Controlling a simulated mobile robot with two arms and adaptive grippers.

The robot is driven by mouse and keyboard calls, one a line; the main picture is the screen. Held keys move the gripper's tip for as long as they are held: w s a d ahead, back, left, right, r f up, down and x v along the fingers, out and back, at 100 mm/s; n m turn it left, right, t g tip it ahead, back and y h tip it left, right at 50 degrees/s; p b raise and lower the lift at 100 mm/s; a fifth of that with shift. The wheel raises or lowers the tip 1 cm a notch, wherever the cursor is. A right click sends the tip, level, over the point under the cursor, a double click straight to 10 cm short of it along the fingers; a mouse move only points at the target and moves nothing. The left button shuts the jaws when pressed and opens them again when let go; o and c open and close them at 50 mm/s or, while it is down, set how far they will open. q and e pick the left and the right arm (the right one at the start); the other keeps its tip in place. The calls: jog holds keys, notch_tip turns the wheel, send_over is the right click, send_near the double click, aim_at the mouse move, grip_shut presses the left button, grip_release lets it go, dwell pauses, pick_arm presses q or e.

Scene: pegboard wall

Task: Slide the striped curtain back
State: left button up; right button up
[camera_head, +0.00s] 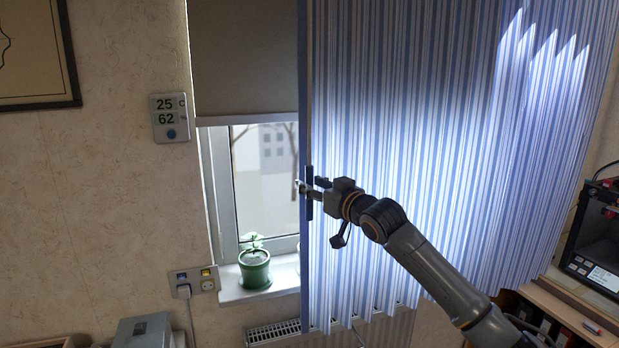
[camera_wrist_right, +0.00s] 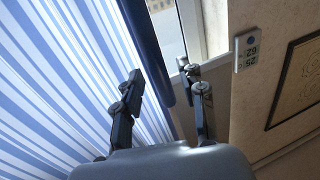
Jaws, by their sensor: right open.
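The blue-and-white striped curtain (camera_head: 430,130) hangs over the right part of the window (camera_head: 262,180). Its left edge is a dark blue vertical band (camera_head: 304,100). My right gripper (camera_head: 308,190) is at this edge, at about the height of the window pane. In the right wrist view the striped cloth (camera_wrist_right: 70,80) fills the left side. The dark blue edge (camera_wrist_right: 150,55) comes down between the two spread fingers of my right gripper (camera_wrist_right: 165,90). The fingers are open, and I cannot tell whether either touches the edge. My left gripper is not in view.
A green potted plant (camera_head: 254,268) stands on the white sill left of the curtain. A grey blind (camera_head: 245,60) covers the upper window. A wall display (camera_head: 170,117) and a socket (camera_head: 195,282) are on the left wall. A black machine (camera_head: 598,245) stands at right.

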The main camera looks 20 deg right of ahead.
jog(key=shift+x, duration=0.9)
grip_shut()
